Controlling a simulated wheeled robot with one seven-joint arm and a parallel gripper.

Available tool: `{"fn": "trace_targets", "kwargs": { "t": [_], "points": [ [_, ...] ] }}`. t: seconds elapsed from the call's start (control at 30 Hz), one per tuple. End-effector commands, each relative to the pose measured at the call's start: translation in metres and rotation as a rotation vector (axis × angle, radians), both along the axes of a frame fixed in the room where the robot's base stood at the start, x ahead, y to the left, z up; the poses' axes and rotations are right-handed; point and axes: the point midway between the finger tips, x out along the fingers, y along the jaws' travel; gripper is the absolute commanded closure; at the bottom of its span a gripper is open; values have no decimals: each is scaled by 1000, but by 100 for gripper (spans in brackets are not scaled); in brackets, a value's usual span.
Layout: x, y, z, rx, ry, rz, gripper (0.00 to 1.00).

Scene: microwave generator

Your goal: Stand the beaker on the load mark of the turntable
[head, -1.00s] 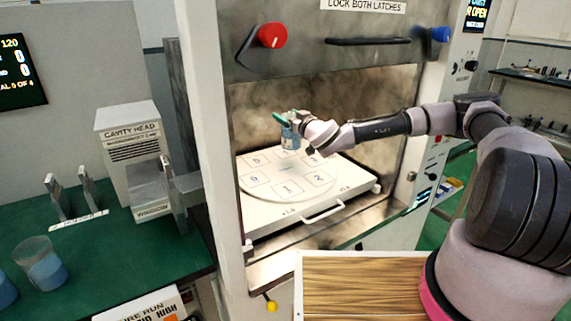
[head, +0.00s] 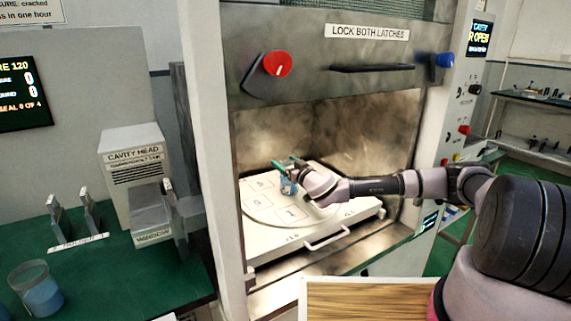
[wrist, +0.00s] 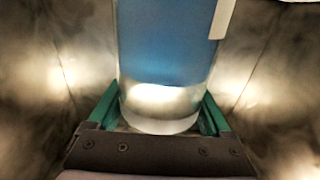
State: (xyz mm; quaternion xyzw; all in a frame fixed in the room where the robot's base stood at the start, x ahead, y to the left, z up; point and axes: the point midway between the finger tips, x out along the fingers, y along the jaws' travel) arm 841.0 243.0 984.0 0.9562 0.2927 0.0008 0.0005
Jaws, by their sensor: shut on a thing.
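My gripper (head: 288,165) is shut on a beaker (head: 288,187) of blue liquid inside the open cavity. In the wrist view the beaker (wrist: 165,55) fills the space between the two green fingers. The round white turntable (head: 264,217) bears several outlined square marks with labels too small to read. In the head view the beaker overlaps the turntable and looks slightly tilted. I cannot tell whether its base touches the surface. My gripper and arm hide the right part of the turntable, and I cannot tell which mark is the load mark.
The turntable sits on a white pull-out tray (head: 356,212) with a front handle (head: 326,238). The raised door (head: 310,68) hangs above the opening, and the cavity walls stand close around. Another beaker (head: 38,290) stands on the green bench at the left.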

Motion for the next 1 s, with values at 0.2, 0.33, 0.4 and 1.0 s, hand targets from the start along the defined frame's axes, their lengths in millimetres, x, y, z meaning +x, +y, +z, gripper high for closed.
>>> {"fn": "trace_targets", "kwargs": {
  "t": [0.2, 0.33, 0.4, 1.0],
  "points": [
    [0, 0, 0, 1, -1, 0, 100],
    [0, 0, -2, 0, 1, 0, 0],
    [0, 0, -2, 0, 1, 0, 0],
    [-59, -40, 1, 0, 1, 1, 0]
  ]
}}
